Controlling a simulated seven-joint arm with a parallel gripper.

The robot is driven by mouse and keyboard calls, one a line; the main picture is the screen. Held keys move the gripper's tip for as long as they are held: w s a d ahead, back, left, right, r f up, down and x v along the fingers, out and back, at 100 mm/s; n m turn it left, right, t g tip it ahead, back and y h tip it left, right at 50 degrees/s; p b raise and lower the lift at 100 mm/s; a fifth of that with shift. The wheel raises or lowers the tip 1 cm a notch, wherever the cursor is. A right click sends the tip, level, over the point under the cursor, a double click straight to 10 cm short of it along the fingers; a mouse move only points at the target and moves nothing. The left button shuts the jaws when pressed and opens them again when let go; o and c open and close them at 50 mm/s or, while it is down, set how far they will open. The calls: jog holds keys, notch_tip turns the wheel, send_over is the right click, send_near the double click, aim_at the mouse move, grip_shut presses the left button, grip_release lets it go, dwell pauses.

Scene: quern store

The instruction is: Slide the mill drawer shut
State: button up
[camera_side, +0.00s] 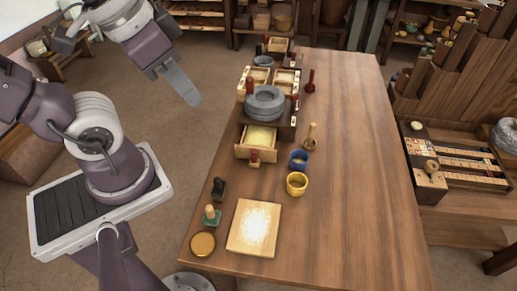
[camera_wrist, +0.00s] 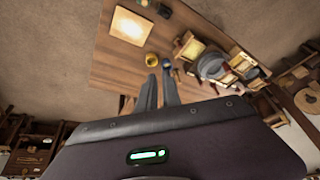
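The mill, with grey round stones (camera_side: 265,102) on a wooden base, stands at the middle left of the table. Its front drawer (camera_side: 241,152) is pulled out toward the near side and holds pale yellow meal, with a reddish-brown knob (camera_side: 254,158) on its front. In the wrist view the stones (camera_wrist: 211,66) and open drawer (camera_wrist: 188,47) are right of the fingers. My gripper (camera_side: 192,98) hangs in the air left of the mill, apart from the drawer. In the wrist view my gripper (camera_wrist: 160,74) shows two grey fingers close together, with nothing seen held; their opening is unclear.
A blue cup (camera_side: 299,160), a yellow cup (camera_side: 297,184) and a wooden pestle-like piece (camera_side: 310,139) stand right of the drawer. A pale board (camera_side: 254,227), small stamps (camera_side: 210,215) and a round dish (camera_side: 203,244) lie nearer. The table's right side (camera_side: 352,170) is clear.

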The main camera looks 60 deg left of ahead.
jog(key=w+f+m+g+y, duration=0.1)
jog(key=f, duration=0.1)
jog(key=w+f+m+g+y, duration=0.1)
jog(key=w+f+m+g, duration=0.1)
jog(key=w+f+m+g+y, duration=0.1)
jog(key=m+g, duration=0.1)
jog(key=shift+w+d+f+y, duration=0.2)
jog(key=shift+d+f+y, duration=0.05)
jog(key=shift+f+y, duration=0.15)
grip_shut()
jog(key=w+d+f+m+y, duration=0.35)
jog(key=f+m+y, duration=0.3)
jog(key=f, duration=0.35)
jog(key=m+t+y, duration=0.4)
jog(key=m+t, duration=0.6)
jog(key=m, duration=0.3)
send_near(254, 155)
jog(key=shift+h, duration=0.25)
jog(key=x, duration=0.6)
jog(key=shift+w+a+r, duration=0.1)
jog(key=shift+w+a, duration=0.1)
jog(key=shift+a, duration=0.2)
jog(key=shift+w+a, duration=0.1)
jog(key=x, duration=0.3)
jog(key=w+x, duration=0.1)
jog(key=x, duration=0.2)
jog(key=d+r+x, duration=0.1)
jog(key=x, duration=0.2)
jog(key=shift+w+a, duration=0.3)
jog(key=shift+w, duration=0.1)
